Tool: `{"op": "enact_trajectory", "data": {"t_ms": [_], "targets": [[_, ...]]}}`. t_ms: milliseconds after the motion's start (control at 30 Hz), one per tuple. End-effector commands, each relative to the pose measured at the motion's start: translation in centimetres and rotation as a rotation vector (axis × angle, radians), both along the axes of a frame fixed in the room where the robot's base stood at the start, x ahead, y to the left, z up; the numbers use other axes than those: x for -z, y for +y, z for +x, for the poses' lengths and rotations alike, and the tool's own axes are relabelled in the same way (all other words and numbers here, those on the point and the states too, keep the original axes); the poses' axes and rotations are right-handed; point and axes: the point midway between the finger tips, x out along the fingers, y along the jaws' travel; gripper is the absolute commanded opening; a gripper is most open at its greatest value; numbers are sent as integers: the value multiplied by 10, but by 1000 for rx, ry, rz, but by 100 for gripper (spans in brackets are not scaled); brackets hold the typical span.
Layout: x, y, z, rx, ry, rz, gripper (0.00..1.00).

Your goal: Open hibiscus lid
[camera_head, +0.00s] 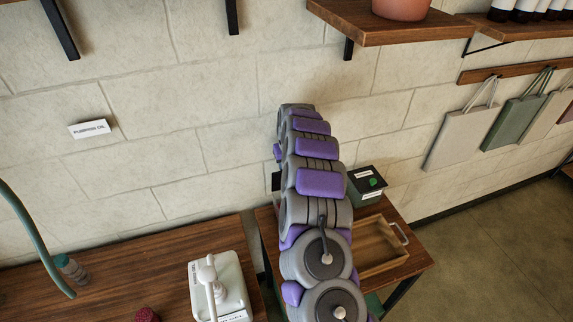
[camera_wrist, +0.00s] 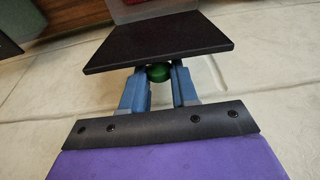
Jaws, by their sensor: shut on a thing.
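In the wrist view my gripper (camera_wrist: 158,80) has its two blue fingers closed around a round green knob (camera_wrist: 158,72). The knob belongs to a flat dark lid (camera_wrist: 160,42), which sits tilted just beyond the fingertips. The pale wall shows around the lid. I cannot read any name on this lid. In the head view my arm hides the gripper and the held lid. A dark box with a green knob on top and white labels (camera_head: 366,190) stands right of my arm; its labels are too small to read.
A small wooden table (camera_head: 414,263) carries an open wooden tray (camera_head: 402,254). A longer table (camera_head: 120,275) at left holds a white pump container (camera_head: 229,283). A wooden shelf (camera_head: 400,30) juts out above, and bags (camera_head: 463,137) hang at right. Floor at far right is clear.

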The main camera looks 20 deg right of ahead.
Motion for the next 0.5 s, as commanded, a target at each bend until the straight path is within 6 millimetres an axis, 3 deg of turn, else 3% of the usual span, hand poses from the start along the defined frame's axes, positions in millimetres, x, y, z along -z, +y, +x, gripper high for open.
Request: {"op": "enact_trajectory", "data": {"t_ms": [167,200,400,500], "targets": [[1,0,0,0,1,1,0],[1,0,0,0,1,1,32],[0,0,-1,0,0,0,51],[0,0,-1,0,-1,0,52]]}}
